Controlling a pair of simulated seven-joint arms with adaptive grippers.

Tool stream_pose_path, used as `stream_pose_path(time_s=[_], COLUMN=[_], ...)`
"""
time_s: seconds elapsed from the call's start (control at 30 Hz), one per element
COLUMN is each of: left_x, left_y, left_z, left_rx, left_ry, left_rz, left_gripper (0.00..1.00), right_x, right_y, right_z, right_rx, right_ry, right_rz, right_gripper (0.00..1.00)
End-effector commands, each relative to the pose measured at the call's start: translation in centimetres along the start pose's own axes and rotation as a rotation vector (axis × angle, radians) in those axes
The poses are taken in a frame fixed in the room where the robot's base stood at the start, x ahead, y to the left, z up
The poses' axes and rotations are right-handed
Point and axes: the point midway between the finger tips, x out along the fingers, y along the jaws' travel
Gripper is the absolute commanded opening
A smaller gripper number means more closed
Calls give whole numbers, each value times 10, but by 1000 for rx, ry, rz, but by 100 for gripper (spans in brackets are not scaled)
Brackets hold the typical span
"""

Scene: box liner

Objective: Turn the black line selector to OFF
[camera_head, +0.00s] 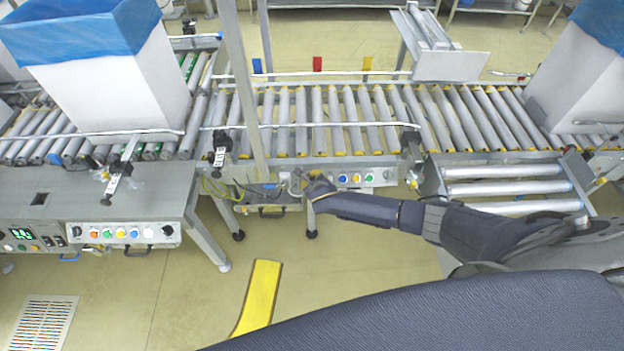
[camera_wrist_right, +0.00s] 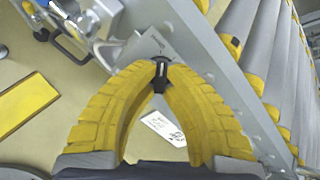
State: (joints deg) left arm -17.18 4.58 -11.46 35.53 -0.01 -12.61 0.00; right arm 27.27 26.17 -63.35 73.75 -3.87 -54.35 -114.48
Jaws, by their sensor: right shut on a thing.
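The black line selector (camera_wrist_right: 160,80) is a small dark knob on a grey panel (camera_wrist_right: 160,43), seen in the right wrist view. My right gripper (camera_wrist_right: 160,65) has its yellow fingers shut on it, one on each side. Part of the knob is hidden between the fingertips, and I cannot read which position it points to. In the head view my right gripper (camera_head: 306,179) is at the front panel of the middle conveyor, left of its coloured buttons (camera_head: 356,178), and hides the selector. My left gripper is not in view.
The middle roller conveyor (camera_head: 330,115) runs behind the panel. Cables (camera_head: 222,188) and a metal post (camera_head: 243,80) are left of my right gripper. A separate control panel (camera_head: 125,234) stands at left. White boxes with blue liners (camera_head: 110,90) stand on either side.

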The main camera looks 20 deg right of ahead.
Motion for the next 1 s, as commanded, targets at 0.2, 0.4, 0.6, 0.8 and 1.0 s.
stream_pose_path(time_s=[0.2, 0.4, 0.6, 0.8, 1.0], left_x=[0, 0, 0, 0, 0], left_y=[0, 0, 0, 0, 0], left_z=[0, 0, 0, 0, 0], left_rx=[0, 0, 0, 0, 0], left_ry=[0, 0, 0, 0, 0], left_rz=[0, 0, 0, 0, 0], left_gripper=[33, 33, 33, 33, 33], right_x=[0, 0, 0, 0, 0], right_y=[3, 4, 4, 4, 4], right_z=[0, 0, 0, 1, 1], right_rx=[165, 332, 477, 588, 653], right_ry=[1, 1, 1, 1, 1], right_rz=[-36, -75, -110, -136, -152], right_gripper=[0, 0, 0, 0, 0])
